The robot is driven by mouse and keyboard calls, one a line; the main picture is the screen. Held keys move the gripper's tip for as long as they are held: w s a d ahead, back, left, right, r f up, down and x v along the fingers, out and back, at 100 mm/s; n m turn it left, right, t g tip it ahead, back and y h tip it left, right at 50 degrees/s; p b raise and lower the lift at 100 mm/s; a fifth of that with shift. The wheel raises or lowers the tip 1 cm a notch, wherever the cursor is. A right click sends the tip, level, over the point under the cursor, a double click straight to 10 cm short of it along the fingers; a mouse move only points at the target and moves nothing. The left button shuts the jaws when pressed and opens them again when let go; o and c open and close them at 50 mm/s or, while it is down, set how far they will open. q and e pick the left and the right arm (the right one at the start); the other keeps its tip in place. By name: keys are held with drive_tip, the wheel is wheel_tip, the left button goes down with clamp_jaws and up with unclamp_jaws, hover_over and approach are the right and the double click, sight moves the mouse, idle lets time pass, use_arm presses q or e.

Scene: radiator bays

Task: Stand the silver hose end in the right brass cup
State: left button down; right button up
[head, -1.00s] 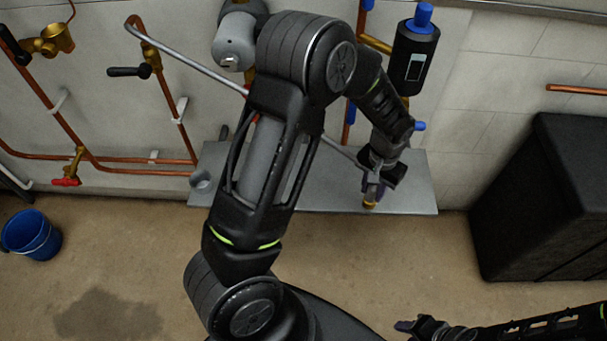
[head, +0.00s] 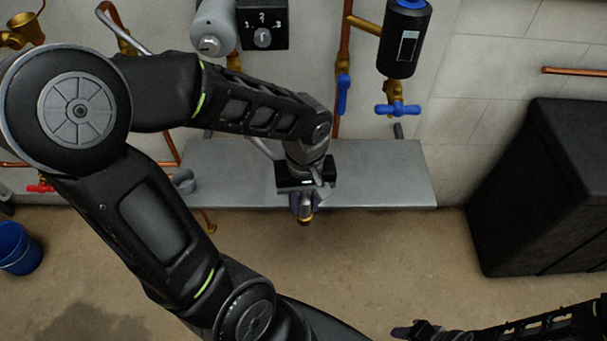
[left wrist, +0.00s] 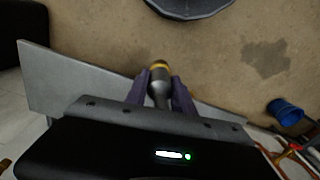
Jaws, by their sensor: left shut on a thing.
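The silver hose end (left wrist: 158,92), with a brass-coloured tip, is between the purple fingers of my left gripper (left wrist: 158,95). In the head view my left gripper (head: 303,205) points down at the shelf's front edge, and the brass tip shows below its fingers. The grey hose (head: 262,148) runs behind my left arm. A brass cup-like fitting (head: 26,26) shows at the upper left; I cannot make out a second brass cup, and my arm hides part of the wall. My right gripper (head: 404,331) is at the bottom edge, its fingers too small to judge.
The grey shelf (head: 385,175) is mostly bare, with a small grey cup (head: 184,180) at its left. A blue-handled valve (head: 398,110) stands behind its right end. A black box (head: 540,190) is at the right. A blue bucket (head: 16,248) stands on the floor at the left.

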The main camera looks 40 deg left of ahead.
use_arm(q)
drive_tip(key=shift+s, duration=0.15)
drive_tip(key=w+a+f+p, duration=0.1)
drive_tip(key=w+a+f, duration=0.2)
drive_tip(key=w+a, duration=0.9)
drive_tip(key=w, duration=0.3)
drive_tip(key=shift+w+p, duration=0.3)
drive_tip(key=shift+w, duration=0.1)
